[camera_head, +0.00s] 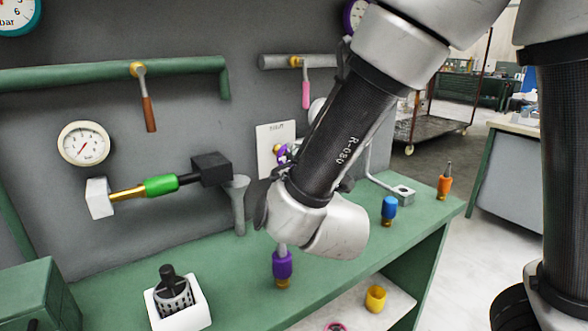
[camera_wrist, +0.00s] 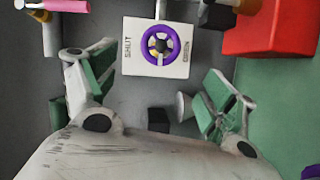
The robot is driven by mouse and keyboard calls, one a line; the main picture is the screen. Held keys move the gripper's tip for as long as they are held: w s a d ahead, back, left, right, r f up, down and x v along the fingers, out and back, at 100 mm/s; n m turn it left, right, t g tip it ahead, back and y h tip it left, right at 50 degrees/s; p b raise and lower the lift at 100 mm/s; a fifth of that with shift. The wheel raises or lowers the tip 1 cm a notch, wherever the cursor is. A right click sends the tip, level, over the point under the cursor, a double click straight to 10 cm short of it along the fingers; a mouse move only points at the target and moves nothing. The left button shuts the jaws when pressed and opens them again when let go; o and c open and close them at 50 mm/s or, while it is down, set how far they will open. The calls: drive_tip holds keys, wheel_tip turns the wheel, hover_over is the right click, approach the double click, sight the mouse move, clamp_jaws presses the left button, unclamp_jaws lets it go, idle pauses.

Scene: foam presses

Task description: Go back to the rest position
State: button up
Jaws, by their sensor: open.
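My gripper (camera_wrist: 158,92) is open and empty in the wrist view, with its two green-padded fingers spread wide at left and right. A purple handwheel (camera_wrist: 147,46) on a white plate (camera_wrist: 172,68) marked SHUT and OPEN lies ahead, above and between the fingers and apart from them. In the head view my arm hides most of the gripper and part of the wheel; the white plate (camera_head: 266,137) shows just left of the arm.
The green bench (camera_head: 225,270) carries a purple-handled tool (camera_head: 283,264), a blue piece (camera_head: 389,207), an orange piece (camera_head: 444,187) and a white holder (camera_head: 198,315). Pipes with levers (camera_head: 148,112) and a gauge (camera_head: 83,144) are on the grey wall. A red block (camera_wrist: 270,35) shows in the wrist view.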

drive_tip(key=d+r+m+g+y, duration=0.25)
drive_tip(key=d+m+g, duration=0.45)
drive_tip(key=d, duration=0.7)
drive_tip(key=s+d+m+g+h, duration=0.5)
drive_tip(key=s+d+m, duration=0.6)
drive_tip(key=s+d, duration=0.8)
drive_tip(key=shift+s+d+f+g+h, duration=0.15)
drive_tip(key=shift+d+g+h, duration=0.3)
drive_tip(key=shift+d, duration=0.7)
